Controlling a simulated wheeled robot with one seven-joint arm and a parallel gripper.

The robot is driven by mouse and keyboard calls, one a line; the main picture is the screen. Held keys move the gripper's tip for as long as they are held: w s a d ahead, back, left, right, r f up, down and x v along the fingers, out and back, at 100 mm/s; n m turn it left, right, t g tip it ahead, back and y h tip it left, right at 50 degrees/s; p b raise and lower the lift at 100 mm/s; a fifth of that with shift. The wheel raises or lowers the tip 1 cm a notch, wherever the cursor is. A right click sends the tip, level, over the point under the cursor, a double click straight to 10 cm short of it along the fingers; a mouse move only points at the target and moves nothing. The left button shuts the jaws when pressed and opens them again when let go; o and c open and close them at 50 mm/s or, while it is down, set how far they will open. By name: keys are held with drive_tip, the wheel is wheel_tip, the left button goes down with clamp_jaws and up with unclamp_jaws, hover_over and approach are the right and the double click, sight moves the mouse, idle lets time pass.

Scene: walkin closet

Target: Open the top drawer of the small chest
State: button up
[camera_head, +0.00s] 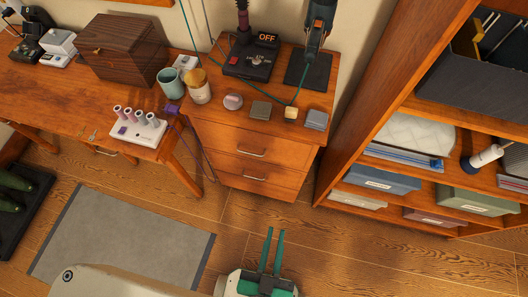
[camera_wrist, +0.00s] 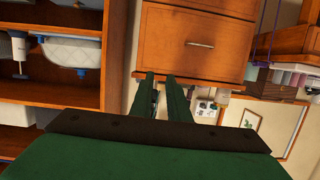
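The small wooden chest (camera_head: 305,122) stands at the back centre. Its top drawer (camera_head: 290,155) looks shut and has a thin metal handle (camera_head: 250,153). A lower drawer with a similar handle (camera_head: 255,178) is below it. In the wrist view, which is upside down, the top drawer front (camera_wrist: 165,40) and its handle (camera_wrist: 200,44) show ahead of my fingers. My gripper (camera_head: 274,232) is in front of the chest, apart from it, its fingers pointing towards it. The two green fingers (camera_wrist: 160,76) are parallel with a narrow gap and nothing between them.
A shelf unit (camera_head: 350,115) stands close on the right. Small items and a coffee-grinder-like device (camera_head: 250,62) sit on the chest top. The floor before the chest is clear.

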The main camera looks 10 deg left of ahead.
drive_tip(key=w+d+f+m+g, duration=0.1)
drive_tip(key=w+f+m+g, duration=0.15)
drive_tip(key=f, duration=0.35)
drive_tip(key=w+d+f+m+g, duration=0.1)
drive_tip(key=w+f+m, duration=0.15)
drive_tip(key=f, duration=0.35)
drive_tip(key=m+g+y, duration=0.6)
drive_tip(key=y, duration=0.8)
approach(249, 153)
drive_tip(key=shift+n, duration=0.3)
drive_tip(key=x, duration=1)
drive_tip(key=shift+a+f, duration=0.1)
drive_tip(key=shift+f, duration=0.15)
clamp_jaws()
drive_tip(key=shift+w, duration=0.1)
